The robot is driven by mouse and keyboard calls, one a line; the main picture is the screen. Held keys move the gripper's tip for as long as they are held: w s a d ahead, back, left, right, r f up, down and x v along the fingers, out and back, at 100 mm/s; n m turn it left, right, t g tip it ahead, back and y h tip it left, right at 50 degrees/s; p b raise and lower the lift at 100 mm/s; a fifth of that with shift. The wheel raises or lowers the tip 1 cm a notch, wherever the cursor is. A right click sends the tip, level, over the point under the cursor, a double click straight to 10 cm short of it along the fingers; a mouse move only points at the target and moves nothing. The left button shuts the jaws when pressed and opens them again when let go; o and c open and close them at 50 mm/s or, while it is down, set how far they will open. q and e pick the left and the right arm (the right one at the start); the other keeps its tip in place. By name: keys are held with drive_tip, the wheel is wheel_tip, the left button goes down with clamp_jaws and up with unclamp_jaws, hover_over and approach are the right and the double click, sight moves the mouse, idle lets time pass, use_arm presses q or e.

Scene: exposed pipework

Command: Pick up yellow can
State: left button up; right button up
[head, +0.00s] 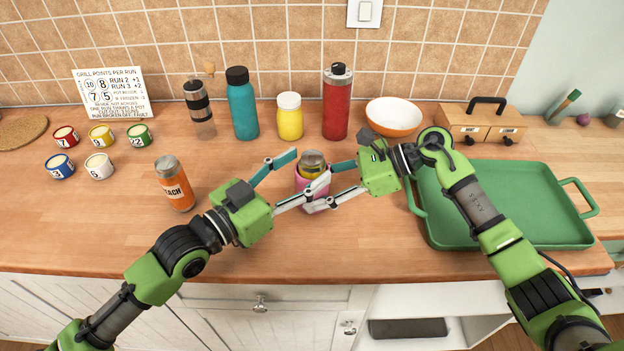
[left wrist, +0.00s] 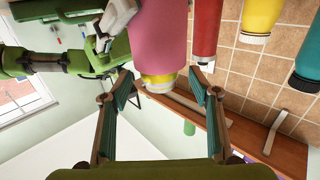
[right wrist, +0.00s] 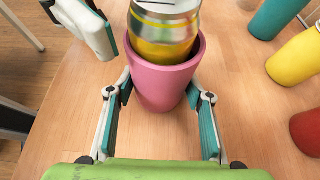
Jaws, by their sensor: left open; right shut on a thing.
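The yellow can (head: 313,161), with a silver metal lid, stands inside a pink cup (head: 302,183) on the counter; its lower part is hidden by the cup. In the right wrist view the can (right wrist: 165,35) rises above the cup's rim (right wrist: 165,85). My right gripper (right wrist: 159,88) has its fingers on both sides of the cup and is shut on it. My left gripper (left wrist: 161,76) is open, its fingertips spread either side of the can's exposed end (left wrist: 160,80).
An orange-brown jar (head: 174,184) stands left of my left gripper. Behind are a teal bottle (head: 242,105), a yellow jar (head: 290,118), a red bottle (head: 336,105) and a bowl (head: 393,116). A green tray (head: 520,195) lies to the right, under my right arm. Several small labelled tins stand at left.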

use_arm(q)
drive_tip(key=x, duration=0.3)
drive_tip(key=shift+s, duration=0.1)
clamp_jaws()
drive_tip(key=shift+r, duration=0.1)
wheel_tip(320, 180, up, 10)
drive_tip(key=shift+r, duration=0.1)
idle(0.4)
use_arm(e)
drive_tip(key=o, duration=1)
